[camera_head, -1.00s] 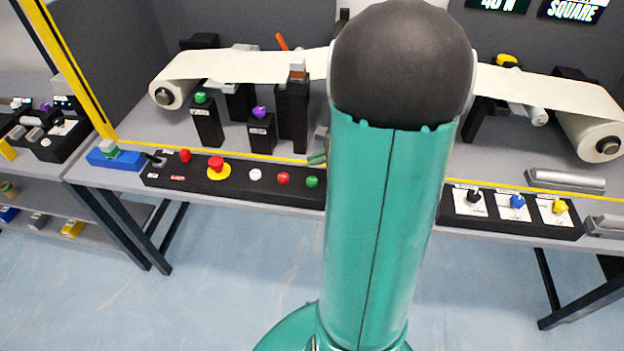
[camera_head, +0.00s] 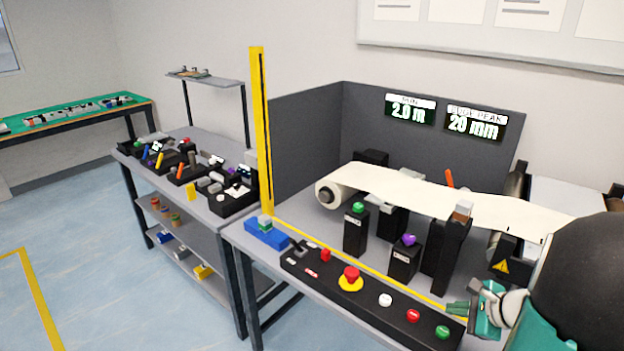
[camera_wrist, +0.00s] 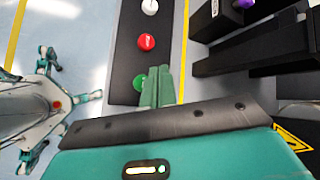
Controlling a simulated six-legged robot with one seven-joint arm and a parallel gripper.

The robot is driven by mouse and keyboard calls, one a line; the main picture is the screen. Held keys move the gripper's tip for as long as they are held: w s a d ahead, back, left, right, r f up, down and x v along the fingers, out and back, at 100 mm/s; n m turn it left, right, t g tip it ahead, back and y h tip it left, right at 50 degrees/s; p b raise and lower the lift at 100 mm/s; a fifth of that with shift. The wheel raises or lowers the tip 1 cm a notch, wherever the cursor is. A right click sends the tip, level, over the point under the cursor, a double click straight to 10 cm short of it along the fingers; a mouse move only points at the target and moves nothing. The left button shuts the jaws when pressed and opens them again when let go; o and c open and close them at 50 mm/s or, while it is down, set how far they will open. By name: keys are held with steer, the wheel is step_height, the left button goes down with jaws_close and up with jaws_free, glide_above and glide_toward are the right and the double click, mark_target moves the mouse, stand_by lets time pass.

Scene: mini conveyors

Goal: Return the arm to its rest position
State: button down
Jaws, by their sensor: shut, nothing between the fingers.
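My gripper (camera_head: 460,309) shows at the lower right of the head view, at the end of my teal arm (camera_head: 575,290). Its fingers are together and hold nothing. They are over the right end of the black button panel (camera_head: 372,310), close to the green button (camera_head: 442,332). In the wrist view my gripper (camera_wrist: 160,86) has its two green fingers side by side, partly over the green button (camera_wrist: 139,83). The red button (camera_wrist: 146,41) and the white button (camera_wrist: 149,6) are beyond it. Whether the fingers touch the panel cannot be told.
The conveyor's pale belt (camera_head: 420,192) runs behind the panel, with black posts (camera_head: 448,255) in front of it. A red emergency button (camera_head: 351,274) is on the panel. A yellow post (camera_head: 261,130) stands at the left corner. A second bench (camera_head: 225,212) is further left. Floor at left is clear.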

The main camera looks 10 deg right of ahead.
steer(key=a+r+n+g, duration=0.1)
steer(key=a+r+n, duration=0.25)
steer(key=a, duration=0.25)
steer(key=s+a+r+n+g+y, duration=0.1)
steer(key=a+r+n, duration=0.1)
steer(key=a+n, duration=0.3)
steer(key=a+r+n+g, duration=0.1)
steer(key=a+r+n, duration=0.2)
steer(key=a, duration=0.4)
steer(key=s+a+r+n+h, duration=0.4)
steer(key=s+a+r+n, duration=0.2)
steer(key=n, duration=0.5)
steer(key=s+a, duration=0.2)
steer(key=a, duration=0.1)
steer(key=shift+s+a+r+n, duration=0.2)
steer(key=shift+s+r+n, duration=0.1)
steer(key=shift+r+n, duration=0.1)
